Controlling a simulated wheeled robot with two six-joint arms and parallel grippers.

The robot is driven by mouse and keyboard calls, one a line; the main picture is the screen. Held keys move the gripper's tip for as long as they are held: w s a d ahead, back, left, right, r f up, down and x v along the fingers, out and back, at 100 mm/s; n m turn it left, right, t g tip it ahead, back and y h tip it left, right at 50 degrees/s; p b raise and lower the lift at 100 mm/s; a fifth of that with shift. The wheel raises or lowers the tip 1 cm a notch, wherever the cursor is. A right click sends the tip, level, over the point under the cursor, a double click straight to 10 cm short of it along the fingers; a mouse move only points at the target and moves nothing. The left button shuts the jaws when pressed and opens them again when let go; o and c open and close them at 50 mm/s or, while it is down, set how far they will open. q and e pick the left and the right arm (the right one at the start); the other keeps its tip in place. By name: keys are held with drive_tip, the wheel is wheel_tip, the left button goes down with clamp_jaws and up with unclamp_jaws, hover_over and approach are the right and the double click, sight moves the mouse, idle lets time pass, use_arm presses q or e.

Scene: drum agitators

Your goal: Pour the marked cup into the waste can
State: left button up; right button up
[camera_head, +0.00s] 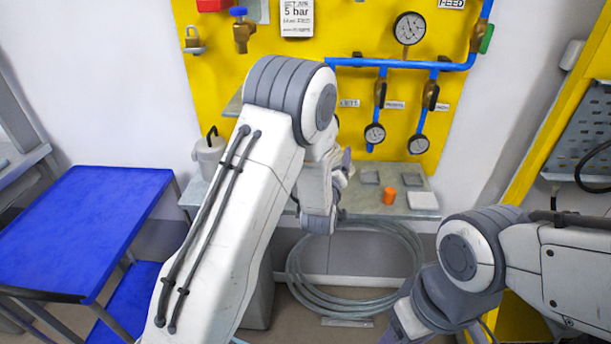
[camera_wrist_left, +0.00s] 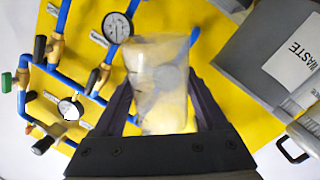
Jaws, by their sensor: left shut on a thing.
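My left gripper (camera_wrist_left: 158,100) is shut on a translucent cup (camera_wrist_left: 160,80), with a finger on each side of it. Yellow shows through the cup; I cannot tell contents from the panel behind. No mark is clear on it. A grey waste can (camera_wrist_left: 240,62) with a white WASTE label is at the upper right of the left wrist view, apart from the cup. In the head view my left arm hides most of its gripper (camera_head: 343,172) and the cup. My right gripper (camera_head: 398,322) is low at the right; its finger opening is unclear.
A counter (camera_head: 398,211) holds an orange cup (camera_head: 389,196) and several flat squares. A white pot (camera_head: 208,157) with a black handle stands at its left. Behind is a yellow panel (camera_head: 330,30) with blue pipes and gauges. A blue table (camera_head: 80,225) is at the left; a coiled hose (camera_head: 300,283) hangs below the counter.

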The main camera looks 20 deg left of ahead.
use_arm(q)
drive_tip(key=shift+d+f+m+b, duration=0.75)
drive_tip(key=shift+f+m+b, duration=0.15)
drive_tip(key=shift+f, duration=0.1)
drive_tip(key=shift+m, duration=0.7)
drive_tip(key=f+b, duration=0.4)
drive_tip(key=shift+d+f, duration=0.4)
drive_tip(key=shift+w+d+f+m+b, duration=0.15)
drive_tip(key=shift+d+m+b, duration=0.35)
drive_tip(key=shift+m+b, duration=0.25)
drive_tip(key=shift+d+f+m+t+b, duration=0.15)
drive_tip(key=shift+d+m, duration=0.1)
drive_tip(key=shift+m, duration=0.4)
drive_tip(key=shift+d+f+m+t+b, duration=0.15)
drive_tip(key=shift+d+m, duration=0.1)
drive_tip(key=shift+m, duration=0.35)
use_arm(e)
wheel_tip(320, 180, down, 9)
use_arm(q)
drive_tip(key=shift+r, duration=0.1)
